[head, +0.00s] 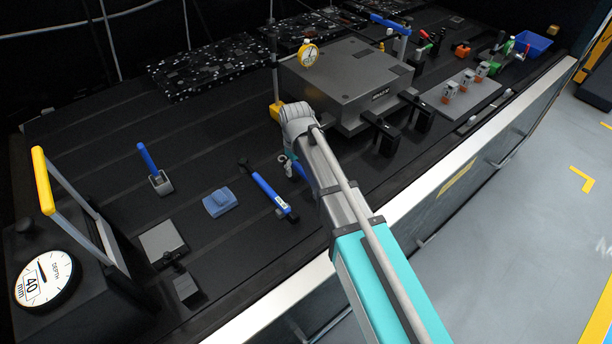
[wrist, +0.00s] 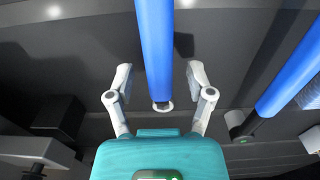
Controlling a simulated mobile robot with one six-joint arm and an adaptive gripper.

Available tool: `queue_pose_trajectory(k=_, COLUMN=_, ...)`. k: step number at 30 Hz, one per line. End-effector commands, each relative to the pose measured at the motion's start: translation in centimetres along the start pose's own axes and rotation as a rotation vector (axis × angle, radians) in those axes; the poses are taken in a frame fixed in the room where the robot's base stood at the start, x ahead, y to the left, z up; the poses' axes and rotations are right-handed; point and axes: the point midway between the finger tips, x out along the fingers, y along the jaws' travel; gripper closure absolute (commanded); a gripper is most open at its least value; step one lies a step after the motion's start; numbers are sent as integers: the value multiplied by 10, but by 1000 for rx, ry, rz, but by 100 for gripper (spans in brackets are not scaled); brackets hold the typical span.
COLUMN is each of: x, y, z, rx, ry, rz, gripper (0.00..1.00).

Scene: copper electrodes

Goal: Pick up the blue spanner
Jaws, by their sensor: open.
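A blue bar-shaped tool (head: 268,188) with dark ends and a white label lies on the dark bench, left of my arm in the head view; it looks like the blue spanner. My gripper (head: 288,162) is low over the bench to its right, partly hidden by my arm, with a bit of blue beside it. In the wrist view my gripper (wrist: 160,78) is open, fingers apart. A blue bar (wrist: 155,45) ending in a pale ring runs between them; contact is not visible. Another blue bar (wrist: 290,75) is at the right. I cannot tell which bar is the spanner.
A blue block (head: 219,202), a blue-handled tool in a holder (head: 160,182) and a depth gauge (head: 45,280) are to the left. A large grey block (head: 345,80) stands behind my arm. A yellow-based post (head: 275,85) rises close to my wrist.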

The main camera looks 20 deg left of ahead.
Motion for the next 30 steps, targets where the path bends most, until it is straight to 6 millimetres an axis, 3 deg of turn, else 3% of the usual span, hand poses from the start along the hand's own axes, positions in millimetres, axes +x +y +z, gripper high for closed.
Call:
queue_pose_trajectory(k=8, x=0, y=0, z=0, rx=0, ry=0, rz=0, gripper=31)
queue_pose_trajectory(k=19, x=0, y=0, z=0, rx=1, ry=0, rz=0, gripper=100)
queue_pose_trajectory(k=30, x=0, y=1, z=0, rx=1, ry=0, rz=0, gripper=100)
